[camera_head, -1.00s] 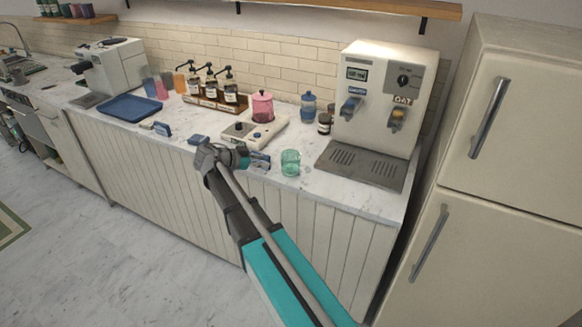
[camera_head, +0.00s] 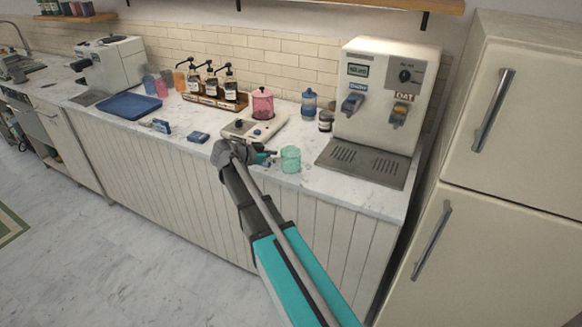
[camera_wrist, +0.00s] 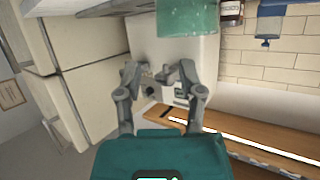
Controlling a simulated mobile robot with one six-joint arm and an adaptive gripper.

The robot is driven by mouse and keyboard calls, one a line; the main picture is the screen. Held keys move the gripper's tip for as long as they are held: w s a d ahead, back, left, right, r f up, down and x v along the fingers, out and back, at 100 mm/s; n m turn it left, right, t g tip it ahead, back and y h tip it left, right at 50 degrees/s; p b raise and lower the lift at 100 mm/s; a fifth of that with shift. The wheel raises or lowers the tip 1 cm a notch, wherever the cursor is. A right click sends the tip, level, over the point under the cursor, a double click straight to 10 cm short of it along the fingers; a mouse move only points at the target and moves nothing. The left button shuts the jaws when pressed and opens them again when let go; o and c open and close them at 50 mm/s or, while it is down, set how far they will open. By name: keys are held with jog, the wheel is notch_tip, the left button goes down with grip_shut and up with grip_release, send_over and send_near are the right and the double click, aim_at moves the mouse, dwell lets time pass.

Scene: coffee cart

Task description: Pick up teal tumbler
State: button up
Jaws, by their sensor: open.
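The teal tumbler (camera_head: 290,159) stands upright on the marble counter near its front edge, left of the dispenser's drip tray. My gripper (camera_head: 266,157) is just left of the tumbler in the head view, at about counter height. In the wrist view my gripper (camera_wrist: 158,74) is open with nothing between its fingers. The tumbler (camera_wrist: 188,18) shows beyond the fingers at the top of the wrist view, partly cut off by the edge. Whether a finger touches the tumbler cannot be told.
The white dispenser (camera_head: 381,97) stands right of the tumbler with its drip tray (camera_head: 362,164). A scale (camera_head: 245,131) and a pink canister (camera_head: 263,103) are behind my gripper. The fridge (camera_head: 500,170) is at far right.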

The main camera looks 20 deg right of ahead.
aim_at(291, 161)
jog(key=shift+b+x, duration=0.35)
jog(key=shift+x, duration=1.2)
jog(key=shift+b+x, duration=1)
jog(key=shift+x, duration=1.55)
grip_shut()
